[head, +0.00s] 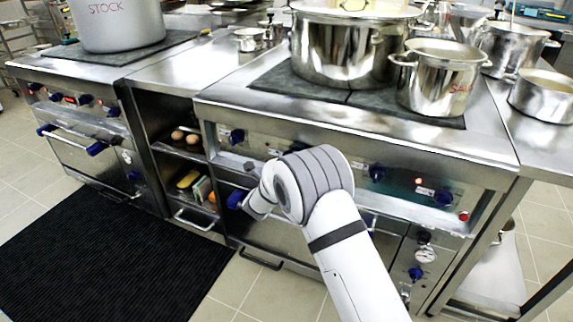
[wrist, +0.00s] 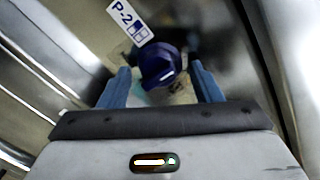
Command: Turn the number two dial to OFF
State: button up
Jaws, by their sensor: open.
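The number two dial (wrist: 160,66) is a dark blue knob beside a white label reading P-2 (wrist: 130,22) in the wrist view. A pale pointer mark shows on the knob's face; I cannot read which setting it points to. My gripper (wrist: 160,84) is open, with one blue finger on each side of the dial and a visible gap on both sides. In the head view my arm reaches to the front panel of the right range (head: 355,140) and hides most of the gripper and this dial.
Other blue dials sit on the same panel, one to the left (head: 236,136) and others to the right (head: 377,173). The oven handle is below the panel. A large pot (head: 340,50) and a smaller pot (head: 437,78) stand on the hob above.

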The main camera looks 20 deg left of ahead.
jog(key=s+p, duration=0.1)
jog(key=s, duration=0.6)
jog(key=shift+s+a+r, duration=0.15)
jog(key=shift+s+r, duration=0.1)
jog(key=shift+s, duration=0.15)
